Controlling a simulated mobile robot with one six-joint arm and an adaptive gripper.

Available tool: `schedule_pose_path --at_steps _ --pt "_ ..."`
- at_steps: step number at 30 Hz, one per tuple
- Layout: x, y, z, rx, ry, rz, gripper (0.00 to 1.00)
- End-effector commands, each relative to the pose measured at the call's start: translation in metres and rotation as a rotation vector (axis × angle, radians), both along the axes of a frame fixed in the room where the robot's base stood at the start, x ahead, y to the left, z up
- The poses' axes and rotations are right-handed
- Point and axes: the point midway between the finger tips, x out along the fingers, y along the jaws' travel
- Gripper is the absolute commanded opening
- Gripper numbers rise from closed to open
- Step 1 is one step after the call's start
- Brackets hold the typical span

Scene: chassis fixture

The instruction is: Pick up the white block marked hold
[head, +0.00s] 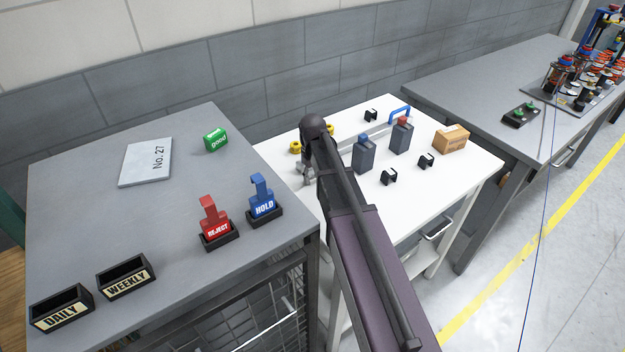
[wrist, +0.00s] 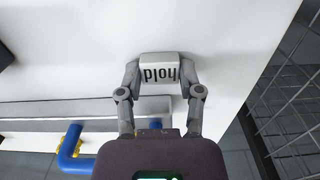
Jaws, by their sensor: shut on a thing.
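The white block marked hold (wrist: 159,67) is between the two fingers of my gripper (wrist: 160,80) in the wrist view, its lettering upside down. The fingers touch it on both sides and are shut on it. A white surface lies behind it; I cannot tell whether the block rests on that surface or is just above it. In the head view my gripper (head: 305,172) is low over the left end of the white table (head: 420,207). The block cannot be made out there, behind my arm.
The grey bench (head: 85,225) on the left carries a red REJECT stand (head: 213,222), a blue HOLD stand (head: 262,200), a green "good" block (head: 215,139) and two labelled trays.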

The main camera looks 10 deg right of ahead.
Motion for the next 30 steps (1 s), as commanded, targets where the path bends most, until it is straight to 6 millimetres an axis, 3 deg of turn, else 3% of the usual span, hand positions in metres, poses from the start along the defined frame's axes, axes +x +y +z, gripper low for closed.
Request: schedule_pose_path --at_steps 14,29,30 --pt "0.0 0.0 0.004 0.0 0.0 0.0 0.15" --pt "0.0 -0.001 0.041 0.0 0.0 -0.001 0.15" --pt "-0.012 -0.002 0.038 0.0 0.0 -0.001 0.15"
